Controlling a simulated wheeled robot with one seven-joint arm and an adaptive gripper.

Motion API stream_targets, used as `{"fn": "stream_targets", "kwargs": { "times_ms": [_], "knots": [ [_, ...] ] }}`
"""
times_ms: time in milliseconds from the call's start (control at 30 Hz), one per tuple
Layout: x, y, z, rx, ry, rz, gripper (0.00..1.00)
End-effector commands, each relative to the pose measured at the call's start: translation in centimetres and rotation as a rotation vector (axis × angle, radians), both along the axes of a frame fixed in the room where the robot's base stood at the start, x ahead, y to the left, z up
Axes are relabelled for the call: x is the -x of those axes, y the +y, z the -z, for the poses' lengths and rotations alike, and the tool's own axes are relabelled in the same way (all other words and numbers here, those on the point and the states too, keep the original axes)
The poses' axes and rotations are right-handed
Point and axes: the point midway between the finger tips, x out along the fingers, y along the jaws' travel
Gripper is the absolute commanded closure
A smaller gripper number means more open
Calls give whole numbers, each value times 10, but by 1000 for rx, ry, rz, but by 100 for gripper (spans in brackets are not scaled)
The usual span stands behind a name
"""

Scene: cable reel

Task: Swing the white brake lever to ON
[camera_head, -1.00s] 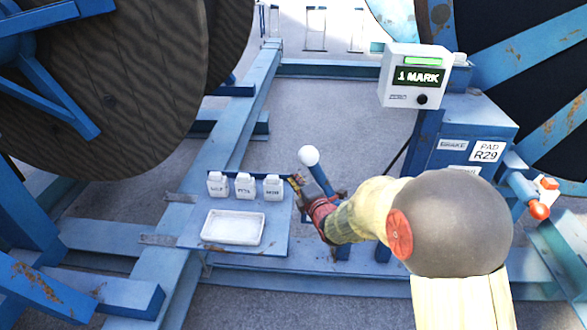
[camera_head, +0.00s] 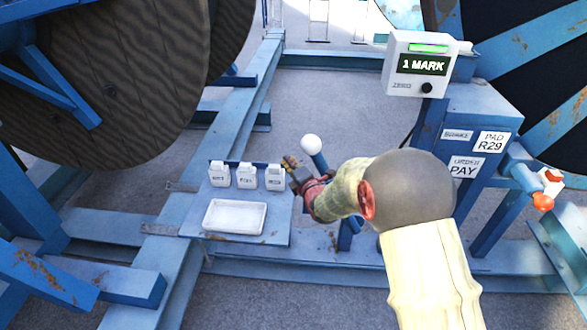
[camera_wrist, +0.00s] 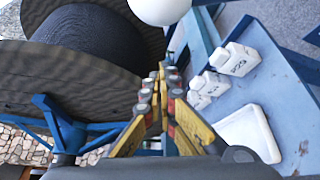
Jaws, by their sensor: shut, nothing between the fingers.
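The brake lever is a blue rod (camera_head: 319,161) with a white ball knob (camera_head: 311,145), standing behind and to the right of the small shelf in the head view. The knob (camera_wrist: 160,8) also shows at the top edge of the wrist view, ahead of the fingers. My gripper (camera_head: 288,162) is shut and empty, just left of the lever rod and below the knob. In the wrist view my gripper (camera_wrist: 168,75) has its fingertips together. I cannot tell whether a finger touches the rod. My wrist hides the lever's lower part, and no ON mark is legible.
A blue shelf (camera_head: 272,228) holds a white tray (camera_head: 235,217) and several small white labelled blocks (camera_head: 246,177). A display box (camera_head: 421,65) reading "1 MARK" stands on a blue post at right. A large cable reel (camera_head: 120,80) fills the left. Blue frame beams surround the area.

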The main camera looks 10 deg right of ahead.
Motion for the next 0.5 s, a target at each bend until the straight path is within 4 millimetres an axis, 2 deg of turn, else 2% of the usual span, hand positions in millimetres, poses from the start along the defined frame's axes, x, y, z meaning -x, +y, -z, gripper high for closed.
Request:
{"fn": "stream_targets", "kwargs": {
  "times_ms": [200,300,500],
  "knots": [
    [-40,8,8,0,1,-2,100],
    [-34,-13,0,0,0,3,100],
    [-31,-28,-6,1,0,1,100]
  ]
}}
